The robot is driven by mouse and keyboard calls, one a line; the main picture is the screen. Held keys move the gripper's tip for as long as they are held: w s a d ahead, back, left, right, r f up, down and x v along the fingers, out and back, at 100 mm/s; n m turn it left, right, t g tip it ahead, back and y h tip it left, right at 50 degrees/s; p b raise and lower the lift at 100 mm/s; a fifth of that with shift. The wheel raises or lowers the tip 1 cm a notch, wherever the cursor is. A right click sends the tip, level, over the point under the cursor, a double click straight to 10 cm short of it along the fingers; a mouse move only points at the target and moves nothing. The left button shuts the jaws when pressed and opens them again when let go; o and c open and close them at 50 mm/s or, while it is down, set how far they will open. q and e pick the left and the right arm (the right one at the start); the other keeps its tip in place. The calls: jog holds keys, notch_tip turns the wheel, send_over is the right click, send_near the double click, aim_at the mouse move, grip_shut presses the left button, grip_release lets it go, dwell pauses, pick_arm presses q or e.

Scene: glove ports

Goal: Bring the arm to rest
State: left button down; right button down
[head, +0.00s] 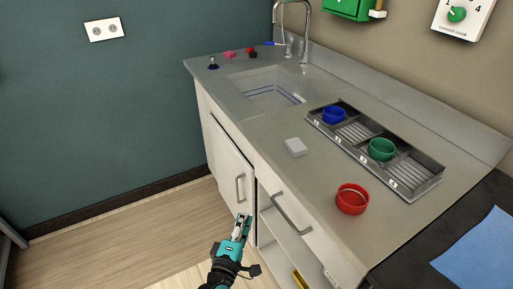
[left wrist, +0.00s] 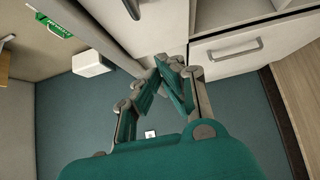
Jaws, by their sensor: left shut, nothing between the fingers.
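My left gripper (head: 240,228) is in the lower middle of the head view, in front of the cabinet (head: 230,160) below the counter. Its teal fingers are shut with nothing between them. In the left wrist view the same gripper (left wrist: 168,66) shows its fingertips together, with cabinet fronts and the teal wall beyond. It appears apart from the cabinet handle (head: 239,188). My right gripper is not in either view.
The counter (head: 262,135) holds a sink (head: 265,90), a tray (head: 410,192) with blue (head: 333,115) and green (head: 381,149) cups, a red cup (head: 352,199) and a white block (head: 296,147). A cabinet opening with shelves (head: 285,240) is beside the gripper. The floor (head: 110,240) at left is clear.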

pick_arm(q)
jog(key=s+a+f+m+g+p, duration=0.1)
jog(key=s+a+f+m+g, duration=0.15)
jog(key=s+f, duration=0.55)
jog(key=s+a+f+m+g, duration=0.1)
jog(key=s+f+m+g, duration=0.25)
jog(key=f, duration=0.85)
jog(key=s+a+f+m+g+p, duration=0.1)
jog(key=s+f+m+g, duration=0.3)
jog(key=f, duration=0.6)
jog(key=s+a+f+m+g+y, duration=0.1)
jog(key=s+a+f+m+g, duration=0.1)
jog(key=s, duration=0.7)
jog(key=s+a+f+m+g+y, duration=0.1)
jog(key=s+a+f, duration=0.4)
jog(key=s, duration=0.5)
jog(key=s+a+f+m+g+y, duration=0.1)
jog(key=s+a+f+m+g, duration=0.2)
jog(key=s, duration=0.6)
notch_tip(320, 180, down, 3)
jog(key=shift+s+a+r+m+g+p, duration=0.1)
jog(key=shift+s+a+m+g+p, duration=0.45)
jog(key=shift+m, duration=0.55)
jog(key=shift+w+a+t, duration=0.1)
jog(key=shift+w+t, duration=0.1)
jog(key=shift+t, duration=0.05)
